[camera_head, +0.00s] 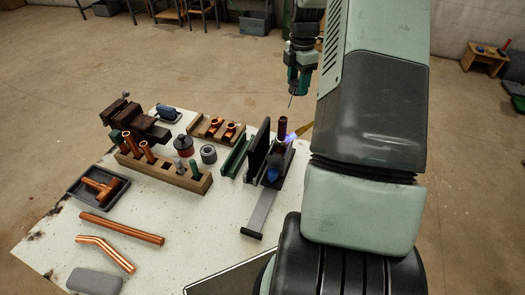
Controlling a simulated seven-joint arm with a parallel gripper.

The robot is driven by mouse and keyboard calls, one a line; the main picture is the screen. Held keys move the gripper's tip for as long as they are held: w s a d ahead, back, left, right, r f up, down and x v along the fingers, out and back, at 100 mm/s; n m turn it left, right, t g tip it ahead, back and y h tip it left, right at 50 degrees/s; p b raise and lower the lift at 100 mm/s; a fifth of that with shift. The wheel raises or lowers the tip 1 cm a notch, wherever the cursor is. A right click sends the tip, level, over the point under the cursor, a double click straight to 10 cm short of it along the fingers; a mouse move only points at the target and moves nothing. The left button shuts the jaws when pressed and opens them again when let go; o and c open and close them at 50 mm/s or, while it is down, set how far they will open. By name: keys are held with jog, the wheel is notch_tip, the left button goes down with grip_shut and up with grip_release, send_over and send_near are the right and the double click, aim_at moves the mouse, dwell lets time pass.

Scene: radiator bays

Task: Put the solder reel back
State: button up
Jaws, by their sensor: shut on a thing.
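My gripper (298,80) is at the top centre, raised above the far right of the white bench. It is shut on a small teal thing with a thin dark wire pointing down, which looks like the solder reel (292,76); my gripper partly hides it. The wire's end is above and apart from an upright copper pipe (282,126) in a fixture. A grey ring-shaped roll (208,154) stands on the bench beside a wooden rack (165,171); I cannot tell what it is.
A blue flame (291,136) burns beside the upright pipe. A dark upright plate (258,148) stands left of it. The bench's front middle is clear.

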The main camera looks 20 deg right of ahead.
jog(key=s+a+r+m, duration=0.1)
jog(key=a+r+m, duration=0.3)
jog(key=a, duration=0.3)
jog(key=s+a+r+m, duration=0.1)
jog(key=a+r+m, duration=0.35)
jog(key=a, duration=0.35)
jog(key=n, duration=1.8)
send_over(230, 191)
jog(key=shift+m, duration=0.25)
notch_tip(230, 191, down, 24)
jog(key=shift+f, duration=2.55)
